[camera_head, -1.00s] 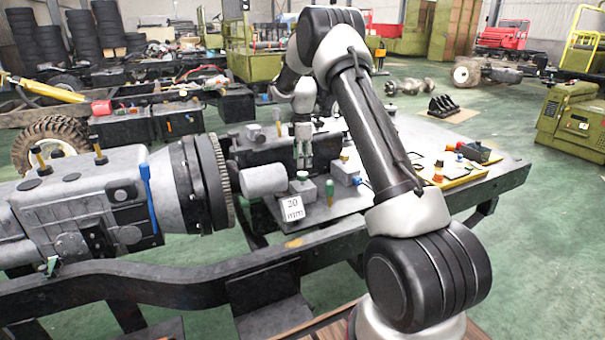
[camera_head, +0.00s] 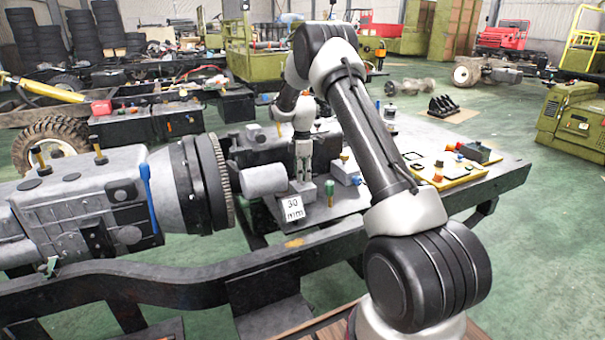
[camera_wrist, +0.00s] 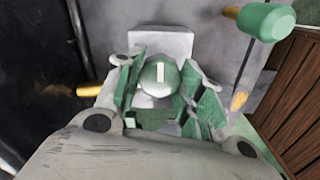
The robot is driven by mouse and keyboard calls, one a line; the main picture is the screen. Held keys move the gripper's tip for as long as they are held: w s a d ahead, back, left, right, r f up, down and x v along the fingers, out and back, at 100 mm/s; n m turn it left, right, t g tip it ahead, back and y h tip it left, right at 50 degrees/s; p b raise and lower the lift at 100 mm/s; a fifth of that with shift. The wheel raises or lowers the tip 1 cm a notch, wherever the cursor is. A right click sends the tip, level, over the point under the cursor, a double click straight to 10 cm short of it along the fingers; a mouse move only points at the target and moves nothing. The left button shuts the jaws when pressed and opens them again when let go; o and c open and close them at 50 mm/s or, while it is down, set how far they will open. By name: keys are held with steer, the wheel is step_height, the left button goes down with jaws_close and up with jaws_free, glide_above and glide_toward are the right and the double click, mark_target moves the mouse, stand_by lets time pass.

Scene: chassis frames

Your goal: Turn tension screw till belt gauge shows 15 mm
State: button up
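The tension screw has a round green head with a white mark (camera_wrist: 160,74) in the wrist view, on a grey block (camera_head: 301,190). My gripper (camera_head: 303,174) points down over that block in the head view and hides the screw head there. In the wrist view the green-padded fingers of my gripper (camera_wrist: 162,88) stand on both sides of the head. Narrow gaps seem to show between pads and head, so it looks open around it. The white gauge sign (camera_head: 292,208) reads 30 mm, in front of the block.
A green-handled tool (camera_head: 329,192) stands upright just right of the block; its handle (camera_wrist: 266,21) also shows in the wrist view. A grey cylinder (camera_head: 263,180) lies close on the left. A yellow tray (camera_head: 455,172) with small parts lies to the right on the bench.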

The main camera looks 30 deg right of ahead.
steer(key=shift+m, duration=0.3)
steer(key=m, duration=1.1)
steer(key=shift+m, duration=0.3)
steer(key=m, duration=1.1)
steer(key=shift+w+m, duration=0.1)
steer(key=shift+m, duration=0.3)
steer(key=o, duration=1)
